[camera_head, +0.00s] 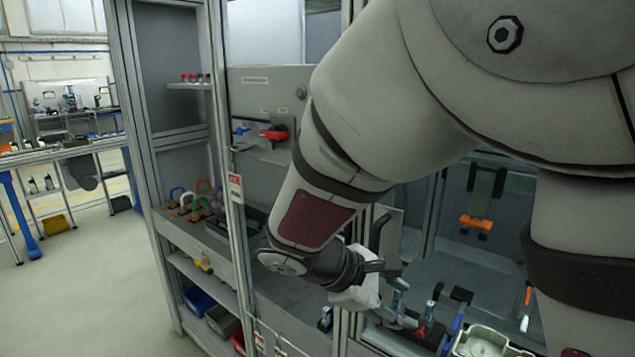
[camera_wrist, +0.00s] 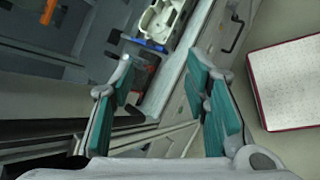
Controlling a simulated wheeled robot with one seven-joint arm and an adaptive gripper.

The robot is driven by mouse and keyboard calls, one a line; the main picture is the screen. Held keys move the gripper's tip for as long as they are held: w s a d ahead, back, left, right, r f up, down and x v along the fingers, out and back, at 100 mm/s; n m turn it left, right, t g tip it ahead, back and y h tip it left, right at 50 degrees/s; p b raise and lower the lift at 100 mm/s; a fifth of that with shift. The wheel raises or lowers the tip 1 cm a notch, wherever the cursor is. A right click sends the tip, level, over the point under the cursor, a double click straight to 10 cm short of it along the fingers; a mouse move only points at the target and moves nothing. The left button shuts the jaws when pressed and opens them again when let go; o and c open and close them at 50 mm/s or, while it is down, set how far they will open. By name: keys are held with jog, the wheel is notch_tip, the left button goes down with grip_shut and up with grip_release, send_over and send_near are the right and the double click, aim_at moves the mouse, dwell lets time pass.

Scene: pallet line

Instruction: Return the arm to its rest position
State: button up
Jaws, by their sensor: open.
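My arm reaches across the right half of the head view, in front of the machine frame. My gripper (camera_head: 392,280) hangs at its end, over the edge of the work surface, and is partly hidden by the wrist. In the wrist view the two teal-padded fingers of my gripper (camera_wrist: 165,95) stand wide apart, with nothing held between them. Below and between the fingers lie the surface's edge and a grey rail, apart from the pads as far as I can tell.
A pale tray (camera_head: 483,343) and several handled tools lie at the lower right; the tray (camera_wrist: 163,20) also shows in the wrist view. A shelf holds coloured padlocks (camera_head: 195,200). A red switch handle (camera_head: 273,134) is on the panel. Open floor (camera_head: 90,280) lies left.

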jog(key=s+d+r+m+t+y, duration=0.1)
jog(key=s+d+r+m+y, duration=0.2)
jog(key=s+m, duration=0.4)
jog(key=s+d+r+m+t+y, duration=0.1)
jog(key=s+d+r+m+y, duration=0.2)
jog(key=s+r+m+y, duration=0.3)
jog(key=shift+s+r+m, duration=0.5)
jog(key=shift+s+r, duration=0.3)
jog(key=shift+s, duration=1.35)
